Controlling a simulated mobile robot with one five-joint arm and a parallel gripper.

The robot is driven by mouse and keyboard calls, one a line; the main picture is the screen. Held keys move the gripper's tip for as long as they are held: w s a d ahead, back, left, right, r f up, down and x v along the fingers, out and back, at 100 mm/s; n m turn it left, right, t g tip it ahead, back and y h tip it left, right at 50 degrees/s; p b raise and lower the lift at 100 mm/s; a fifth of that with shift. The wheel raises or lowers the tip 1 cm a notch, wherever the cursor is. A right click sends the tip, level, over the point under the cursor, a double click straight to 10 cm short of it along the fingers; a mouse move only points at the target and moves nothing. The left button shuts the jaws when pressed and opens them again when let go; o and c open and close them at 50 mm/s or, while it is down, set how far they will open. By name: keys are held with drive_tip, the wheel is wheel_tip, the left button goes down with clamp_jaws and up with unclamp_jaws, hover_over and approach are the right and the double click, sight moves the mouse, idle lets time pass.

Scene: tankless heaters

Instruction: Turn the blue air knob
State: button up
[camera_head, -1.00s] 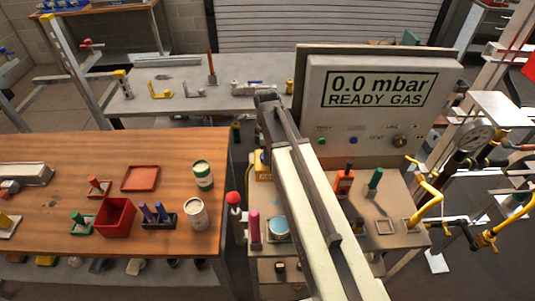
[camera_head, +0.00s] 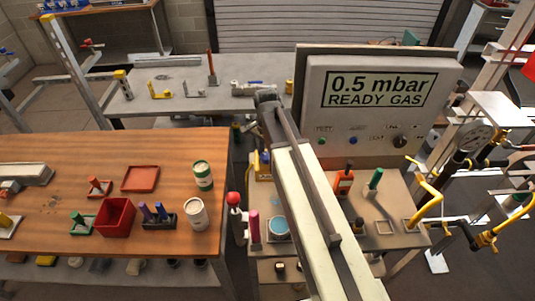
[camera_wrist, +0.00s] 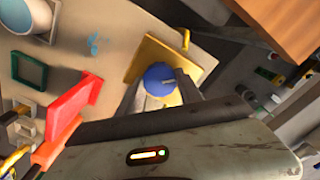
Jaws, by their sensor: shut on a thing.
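The blue air knob (camera_wrist: 160,79) is round and sits on a yellow block (camera_wrist: 188,60) in the wrist view. My gripper (camera_wrist: 160,90) has one finger on each side of the knob and is shut on it. In the head view, part of the yellow block (camera_head: 262,172) shows on the bench to the left of my arm, and my fingers are hidden there. The panel display (camera_head: 378,90) reads 0.5 mbar, READY GAS.
A wooden table (camera_head: 60,150) with a red bin (camera_head: 115,217) is at left. Yellow pipes (camera_head: 428,195) and a gauge (camera_head: 473,139) are at right.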

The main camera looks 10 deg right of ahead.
sight(266, 156)
drive_tip(key=n, duration=0.6)
drive_tip(key=shift+s, duration=0.15)
drive_tip(key=n, duration=0.5)
drive_tip(key=shift+n, duration=0.4)
drive_tip(key=o, duration=1.4)
drive_tip(key=shift+c, duration=0.2)
wheel_tip(266, 156, up, 8)
drive_tip(key=p, duration=0.8)
drive_tip(key=shift+f, duration=0.1)
